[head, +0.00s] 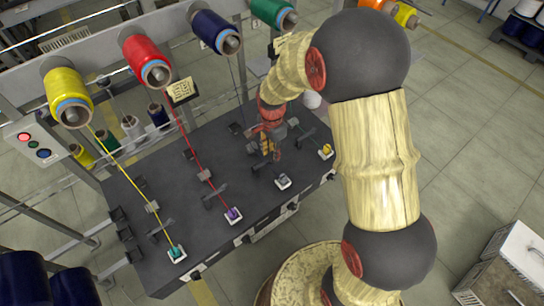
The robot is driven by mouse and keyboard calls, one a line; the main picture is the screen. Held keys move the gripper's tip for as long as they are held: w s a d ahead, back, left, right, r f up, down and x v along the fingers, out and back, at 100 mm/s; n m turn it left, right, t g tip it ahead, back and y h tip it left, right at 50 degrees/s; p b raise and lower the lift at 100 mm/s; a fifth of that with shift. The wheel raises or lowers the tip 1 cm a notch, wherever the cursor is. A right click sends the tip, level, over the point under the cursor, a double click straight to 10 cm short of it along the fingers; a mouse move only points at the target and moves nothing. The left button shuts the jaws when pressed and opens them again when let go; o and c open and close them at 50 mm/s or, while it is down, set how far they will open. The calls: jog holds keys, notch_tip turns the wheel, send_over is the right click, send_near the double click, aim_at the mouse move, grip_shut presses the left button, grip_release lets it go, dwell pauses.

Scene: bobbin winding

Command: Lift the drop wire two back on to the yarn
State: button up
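My gripper (268,154) points down over the right half of the dark winding table (150,180), near the third row of fittings. It is small and partly covered by my arm, so its fingers and any contact are unclear. A red yarn (186,133) runs from the red cone (147,61) down through a small guide (205,175) to a purple bobbin (233,214). A small dark lever-like part (215,193) sits beside this yarn; I cannot tell whether it is drop wire two or whether it touches the yarn. No number labels are readable.
A yellow yarn (121,168) runs to a teal bobbin (176,252). Grey (282,181) and yellow (326,151) bobbins stand at the right front edge. Blue (215,32) and green (272,13) cones hang above. My arm hides the table's far right.

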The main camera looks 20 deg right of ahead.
jog(key=shift+f, duration=1.3)
jog(key=shift+c, duration=1)
grip_shut()
